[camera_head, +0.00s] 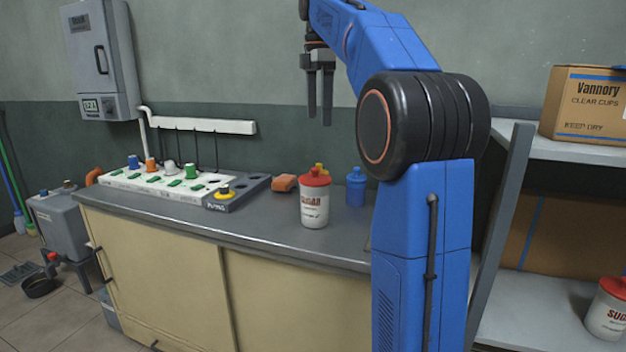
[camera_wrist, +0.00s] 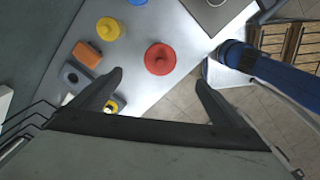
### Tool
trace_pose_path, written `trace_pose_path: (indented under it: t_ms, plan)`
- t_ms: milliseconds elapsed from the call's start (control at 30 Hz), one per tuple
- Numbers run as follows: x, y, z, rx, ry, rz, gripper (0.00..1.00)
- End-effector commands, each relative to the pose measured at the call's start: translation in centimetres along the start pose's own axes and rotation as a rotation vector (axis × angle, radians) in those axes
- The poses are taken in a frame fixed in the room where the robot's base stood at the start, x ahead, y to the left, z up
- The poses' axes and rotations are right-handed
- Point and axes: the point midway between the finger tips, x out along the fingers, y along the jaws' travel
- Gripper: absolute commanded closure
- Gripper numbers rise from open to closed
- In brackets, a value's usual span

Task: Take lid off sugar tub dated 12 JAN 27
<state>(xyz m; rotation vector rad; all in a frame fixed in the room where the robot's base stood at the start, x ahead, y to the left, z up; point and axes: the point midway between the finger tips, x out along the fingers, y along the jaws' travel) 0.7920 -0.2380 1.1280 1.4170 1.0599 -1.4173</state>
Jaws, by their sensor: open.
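A white sugar tub (camera_head: 314,206) with a red knobbed lid (camera_head: 315,178) stands upright on the grey counter. A second sugar tub (camera_head: 606,318) with a red lid stands on the lower shelf at right, cut off by the picture edge. I cannot read a date on either tub. My gripper (camera_head: 319,115) is open and empty, pointing down well above the counter tub. In the wrist view the red lid (camera_wrist: 160,59) shows from above, beyond and between the fingertips of my gripper (camera_wrist: 158,78). The lid is on the tub.
A yellow-lidded container (camera_head: 320,167), a blue container (camera_head: 356,187) and an orange block (camera_head: 284,183) sit near the counter tub. A switch panel (camera_head: 150,180) with coloured knobs lies left on the counter (camera_head: 270,232). A cardboard box (camera_head: 588,104) sits on the upper right shelf.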

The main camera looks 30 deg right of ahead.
Motion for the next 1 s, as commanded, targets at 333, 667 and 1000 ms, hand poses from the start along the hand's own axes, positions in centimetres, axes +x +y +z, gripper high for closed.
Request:
trace_pose_path:
  t_ms: [333, 667, 1000]
  plan:
    - [6.0, -0.2, -0.1, 0.001, 0.0, -0.003, 0.05]
    - [10.5, -0.1, -0.1, 0.001, 0.0, -0.001, 0.05]
    - [13.3, -0.2, -0.6, 0.0, 0.0, -0.003, 0.05]
